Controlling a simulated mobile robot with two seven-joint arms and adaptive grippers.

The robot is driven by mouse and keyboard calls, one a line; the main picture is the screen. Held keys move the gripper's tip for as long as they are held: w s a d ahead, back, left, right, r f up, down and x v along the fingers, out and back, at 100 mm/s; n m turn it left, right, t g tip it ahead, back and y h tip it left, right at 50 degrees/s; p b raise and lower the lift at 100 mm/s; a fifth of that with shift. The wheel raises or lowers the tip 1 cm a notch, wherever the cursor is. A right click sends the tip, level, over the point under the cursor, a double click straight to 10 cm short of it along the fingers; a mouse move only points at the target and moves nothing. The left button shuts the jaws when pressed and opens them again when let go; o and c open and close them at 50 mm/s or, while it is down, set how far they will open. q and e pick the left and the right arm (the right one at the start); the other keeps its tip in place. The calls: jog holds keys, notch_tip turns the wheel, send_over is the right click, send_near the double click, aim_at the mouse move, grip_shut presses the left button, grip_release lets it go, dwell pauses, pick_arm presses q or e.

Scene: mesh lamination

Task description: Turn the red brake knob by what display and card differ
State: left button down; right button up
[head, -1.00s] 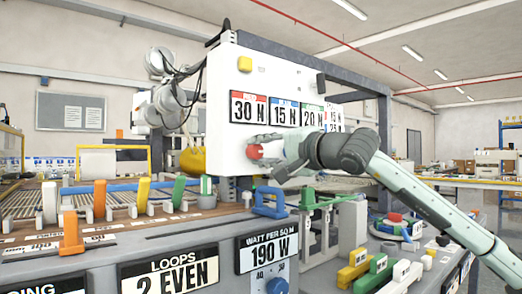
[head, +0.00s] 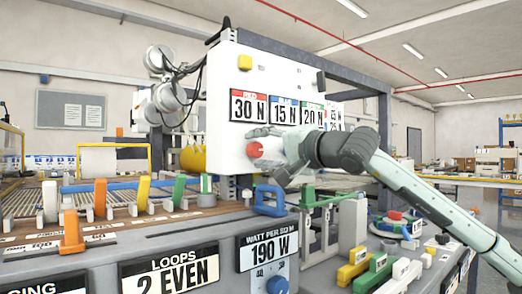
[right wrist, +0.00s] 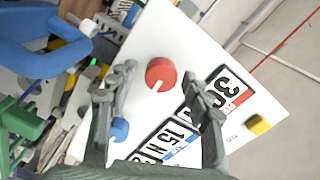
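The red brake knob (head: 254,150) sits on the front of the white panel (head: 222,110), below the red display reading 30 N (head: 248,107). In the right wrist view the red knob (right wrist: 160,73) has a pale mark and lies between the fingertips. My right gripper (head: 263,151) is open around the knob, with no clear contact; its fingers (right wrist: 157,82) stand apart. The blue display reads 15 N (head: 285,112) and the green one 20 N (head: 312,115). A card with coloured rows (head: 335,116) is at the panel's right, partly unreadable. My left gripper is not in view.
A yellow button (head: 245,64) is at the panel's upper left. A blue knob (right wrist: 119,128) shows beside the fingers. The console shows WATT 190 W (head: 268,250) and LOOPS 2 EVEN (head: 170,279).

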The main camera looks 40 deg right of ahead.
jog(key=shift+s+d, duration=0.2)
jog(key=shift+s, duration=0.25)
jog(key=shift+s+d+r, duration=0.1)
jog(key=shift+s, duration=1.15)
send_near(261, 148)
jog(key=s, duration=0.2)
jog(key=shift+s, duration=0.25)
